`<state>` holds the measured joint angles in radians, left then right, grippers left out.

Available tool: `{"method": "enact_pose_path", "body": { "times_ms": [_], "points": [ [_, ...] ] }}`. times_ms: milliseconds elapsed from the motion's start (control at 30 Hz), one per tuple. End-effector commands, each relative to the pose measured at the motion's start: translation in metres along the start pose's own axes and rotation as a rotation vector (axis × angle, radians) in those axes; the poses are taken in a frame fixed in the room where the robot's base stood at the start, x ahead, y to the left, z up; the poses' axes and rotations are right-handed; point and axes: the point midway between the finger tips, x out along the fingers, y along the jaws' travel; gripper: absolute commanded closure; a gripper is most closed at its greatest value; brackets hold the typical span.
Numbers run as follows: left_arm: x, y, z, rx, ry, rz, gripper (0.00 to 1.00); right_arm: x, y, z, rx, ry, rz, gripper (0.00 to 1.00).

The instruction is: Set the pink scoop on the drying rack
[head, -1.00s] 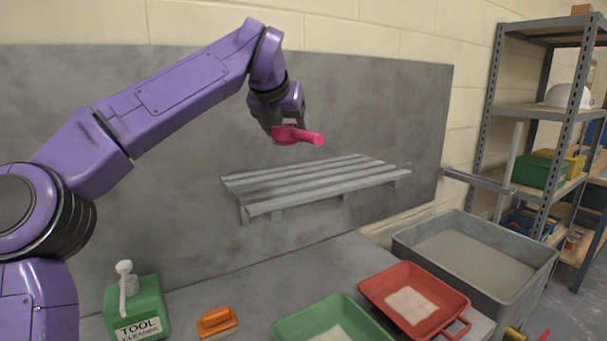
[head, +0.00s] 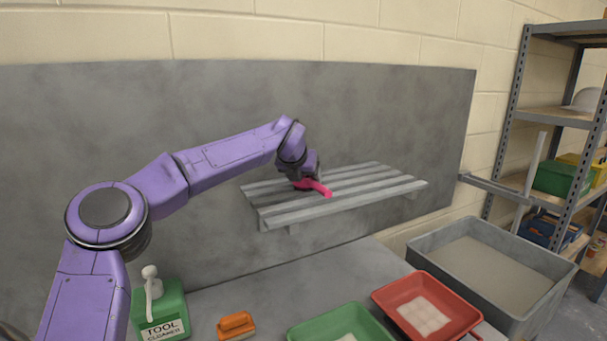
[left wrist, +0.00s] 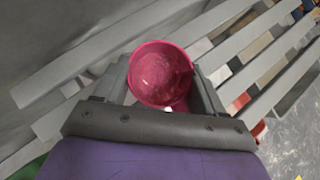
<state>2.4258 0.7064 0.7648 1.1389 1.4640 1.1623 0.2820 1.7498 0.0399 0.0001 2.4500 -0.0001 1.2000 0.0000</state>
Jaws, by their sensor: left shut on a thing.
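The pink scoop (head: 314,186) is held by my left gripper (head: 304,183), low over the left part of the drying rack (head: 368,193). The rack is a grey slatted shelf on the wall panel. In the left wrist view the scoop's round bowl (left wrist: 161,73) sits between the two fingers of my left gripper (left wrist: 164,92), with the rack's slats (left wrist: 235,45) behind it. I cannot tell whether the scoop touches the slats. My right gripper is not in view.
A large grey tub (head: 505,310) stands at the right, before metal shelving (head: 553,115).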

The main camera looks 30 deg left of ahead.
Motion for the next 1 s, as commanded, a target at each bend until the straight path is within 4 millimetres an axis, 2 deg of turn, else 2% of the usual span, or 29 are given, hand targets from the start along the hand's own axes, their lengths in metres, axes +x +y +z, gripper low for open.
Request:
{"method": "enact_pose_path", "body": {
  "times_ms": [167, 200, 233, 267, 500, 567, 633, 1000],
  "points": [
    [0.003, 0.000, -0.003, 0.001, 0.000, 0.000, 0.63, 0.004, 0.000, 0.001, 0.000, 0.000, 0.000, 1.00],
    [0.002, 0.000, -0.002, 0.000, 0.000, 0.000, 0.17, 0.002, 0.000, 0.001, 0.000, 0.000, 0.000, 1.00],
    [0.002, 0.000, -0.002, 0.001, 0.000, 0.000, 0.07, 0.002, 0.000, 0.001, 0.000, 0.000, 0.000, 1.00],
    [0.002, 0.000, -0.002, 0.001, 0.000, 0.000, 0.05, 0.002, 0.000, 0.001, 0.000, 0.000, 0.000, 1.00],
    [0.001, 0.000, -0.002, 0.001, 0.000, 0.000, 0.05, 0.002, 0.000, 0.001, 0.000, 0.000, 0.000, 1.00],
    [-0.002, -0.001, 0.001, 0.001, 0.000, 0.000, 0.05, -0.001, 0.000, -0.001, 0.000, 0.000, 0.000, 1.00],
    [-0.007, -0.001, -0.001, 0.000, -0.001, -0.001, 0.05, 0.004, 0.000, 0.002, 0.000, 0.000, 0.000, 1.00],
    [-0.095, 0.000, -0.001, -0.001, -0.003, -0.001, 0.05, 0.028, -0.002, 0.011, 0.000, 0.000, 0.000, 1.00]
  ]
}}
